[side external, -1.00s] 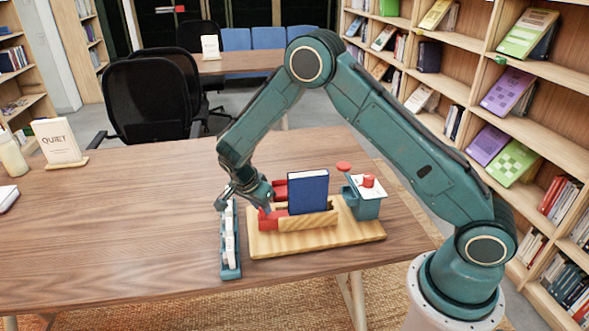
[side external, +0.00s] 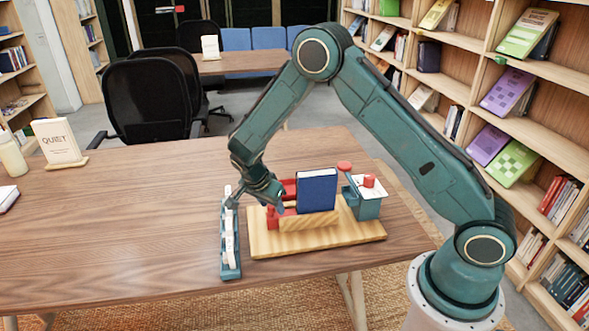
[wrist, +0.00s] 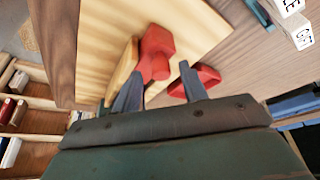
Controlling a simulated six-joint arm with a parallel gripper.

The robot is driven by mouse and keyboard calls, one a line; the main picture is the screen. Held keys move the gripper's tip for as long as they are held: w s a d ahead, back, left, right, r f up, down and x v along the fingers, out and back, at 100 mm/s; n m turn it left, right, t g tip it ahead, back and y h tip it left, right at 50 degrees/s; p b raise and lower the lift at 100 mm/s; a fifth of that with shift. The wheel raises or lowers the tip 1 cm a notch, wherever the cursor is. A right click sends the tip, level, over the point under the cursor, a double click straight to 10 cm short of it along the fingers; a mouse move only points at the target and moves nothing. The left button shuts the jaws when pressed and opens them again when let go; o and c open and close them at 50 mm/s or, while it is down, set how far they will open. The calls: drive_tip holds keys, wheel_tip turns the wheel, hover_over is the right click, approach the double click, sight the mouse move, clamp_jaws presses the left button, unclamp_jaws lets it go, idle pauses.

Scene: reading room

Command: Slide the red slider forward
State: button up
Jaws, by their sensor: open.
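A red slider part (side external: 271,218) sits at the left end of the light wooden base (side external: 345,236), with another red piece (side external: 289,187) behind it. A dark blue book (side external: 317,191) stands upright just to their right. In the wrist view, one red part (wrist: 155,48) lies just beyond the fingertips, and another red piece (wrist: 208,78) is by the right finger. My gripper (side external: 280,203) is low at the left end of the base, close to the red parts. It also shows in the wrist view (wrist: 158,82), fingers apart and nothing held. Contact with the red cannot be told.
A teal rack (side external: 231,267) with white lettered blocks stands close to the left of the base. A teal stand (side external: 368,207) with a red button and a red disc on a lever is at the right.

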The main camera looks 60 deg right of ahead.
drive_tip(key=shift+r, duration=0.1)
drive_tip(key=v, duration=1.3)
drive_tip(key=shift+r, duration=0.3)
drive_tip(key=shift+a, duration=0.1)
